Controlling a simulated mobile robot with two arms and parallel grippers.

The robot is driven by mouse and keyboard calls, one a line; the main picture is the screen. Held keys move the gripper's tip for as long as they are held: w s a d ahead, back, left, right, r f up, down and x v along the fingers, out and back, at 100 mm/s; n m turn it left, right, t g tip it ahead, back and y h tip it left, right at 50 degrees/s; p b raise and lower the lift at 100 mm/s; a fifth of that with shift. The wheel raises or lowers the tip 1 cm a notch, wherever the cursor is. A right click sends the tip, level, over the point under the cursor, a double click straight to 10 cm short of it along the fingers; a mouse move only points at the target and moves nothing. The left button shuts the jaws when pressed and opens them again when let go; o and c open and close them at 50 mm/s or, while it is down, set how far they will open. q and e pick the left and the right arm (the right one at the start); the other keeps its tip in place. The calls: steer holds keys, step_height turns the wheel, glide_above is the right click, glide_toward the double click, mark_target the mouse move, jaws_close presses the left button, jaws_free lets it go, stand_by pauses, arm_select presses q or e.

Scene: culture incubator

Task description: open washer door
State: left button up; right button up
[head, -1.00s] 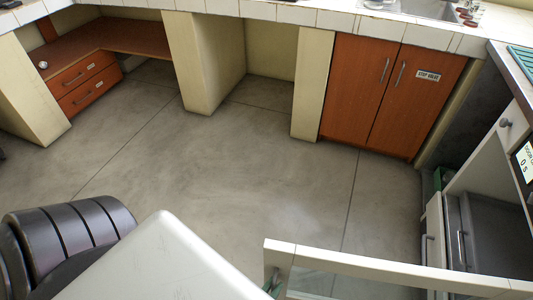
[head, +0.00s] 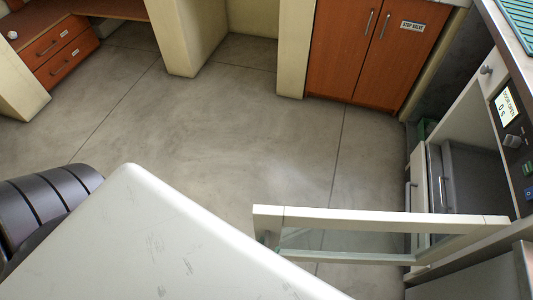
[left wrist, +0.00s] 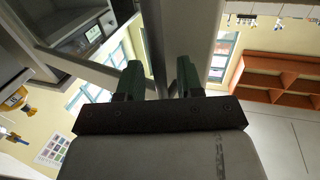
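The washer door (head: 380,217), a pale frame around a clear pane, stands swung out from the washer (head: 500,110) at the right of the head view. The washer's display (head: 506,107) reads "DOOR OPEN". In the left wrist view, the gripper's two green fingers (left wrist: 160,80) are spread apart. A pale frame bar (left wrist: 188,30) runs up just beyond them; I cannot tell whether they touch it. My right gripper is not in view.
Bare grey floor (head: 210,130) lies left of the door and beyond it. A red-brown cupboard (head: 365,50) with a sign stands at the back. A dark ribbed chair (head: 45,205) is at the left. Orange drawers (head: 65,55) are at the back left.

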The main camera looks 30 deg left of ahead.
arm_select(q)
steer(key=s, duration=1.1)
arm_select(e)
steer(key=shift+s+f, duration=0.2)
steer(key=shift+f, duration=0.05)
arm_select(q)
steer(key=shift+w+a, duration=0.1)
steer(key=shift+w, duration=0.05)
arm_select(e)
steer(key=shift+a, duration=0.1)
